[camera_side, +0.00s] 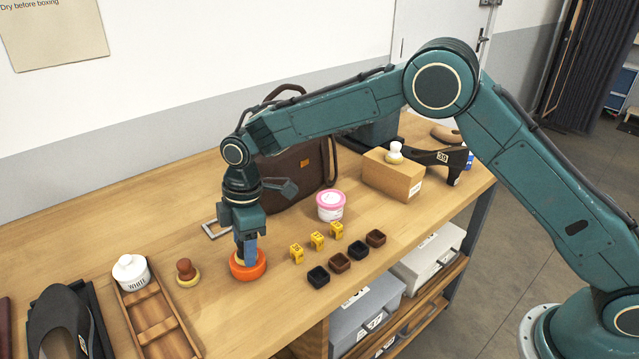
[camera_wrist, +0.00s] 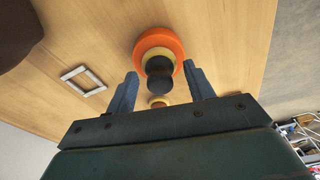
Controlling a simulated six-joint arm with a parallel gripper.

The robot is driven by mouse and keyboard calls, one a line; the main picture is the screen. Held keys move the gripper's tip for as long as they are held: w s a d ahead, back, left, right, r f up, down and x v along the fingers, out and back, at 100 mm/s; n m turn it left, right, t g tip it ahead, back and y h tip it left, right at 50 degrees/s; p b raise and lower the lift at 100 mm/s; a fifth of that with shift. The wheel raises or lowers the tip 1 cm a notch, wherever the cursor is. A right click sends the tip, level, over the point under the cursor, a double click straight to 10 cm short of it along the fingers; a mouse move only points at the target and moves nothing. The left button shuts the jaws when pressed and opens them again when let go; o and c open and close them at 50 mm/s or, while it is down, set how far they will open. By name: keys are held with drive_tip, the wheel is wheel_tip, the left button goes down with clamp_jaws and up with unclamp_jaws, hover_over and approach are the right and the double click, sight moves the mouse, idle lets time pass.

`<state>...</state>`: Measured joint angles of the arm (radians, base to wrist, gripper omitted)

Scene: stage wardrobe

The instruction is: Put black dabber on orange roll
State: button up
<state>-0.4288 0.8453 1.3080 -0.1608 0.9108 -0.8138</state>
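The orange roll (camera_side: 262,268) lies on the wooden table and also shows in the wrist view (camera_wrist: 176,45). The black dabber (camera_wrist: 159,74), a dark knob on a pale yellow base, stands on the roll in the wrist view, within its orange rim. My gripper (camera_wrist: 161,68) is open, with its two blue fingers spread on either side of the dabber and gaps on both sides. In the side view my gripper (camera_side: 247,252) points down at the roll and hides most of the dabber.
A brown dabber (camera_side: 187,273), a white jar (camera_side: 131,271) and a wooden tray (camera_side: 157,322) are left of the roll. Yellow blocks (camera_side: 317,240) and small dark trays (camera_side: 340,262) lie to its right. A metal frame (camera_wrist: 83,80) and a brown bag (camera_side: 292,180) are behind.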

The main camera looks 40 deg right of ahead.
drive_tip(key=shift+r, duration=0.1)
wheel_tip(320, 180, up, 12)
drive_tip(key=d, duration=0.1)
drive_tip(key=shift+s+d, duration=0.15)
drive_tip(key=shift+d, duration=0.1)
idle(0.5)
drive_tip(key=shift+r, duration=0.1)
idle(0.4)
drive_tip(key=s+d+r+m+t, duration=0.3)
drive_tip(key=s+d+r+m, duration=0.5)
drive_tip(key=s+d+r, duration=0.6)
drive_tip(key=s+d+f+m, duration=0.1)
drive_tip(key=s+d+m, duration=0.1)
drive_tip(key=s, duration=0.4)
drive_tip(key=s+d+f+m+t+h, duration=0.1)
drive_tip(key=s+d+f+m, duration=0.1)
drive_tip(key=s+d, duration=0.3)
drive_tip(key=s+d+f+m+t, duration=0.1)
drive_tip(key=s+d+f+m, duration=0.1)
drive_tip(key=s, duration=0.7)
drive_tip(key=shift+d+f+m, duration=0.25)
drive_tip(key=shift+d+m, duration=0.65)
drive_tip(key=shift+d, duration=0.35)
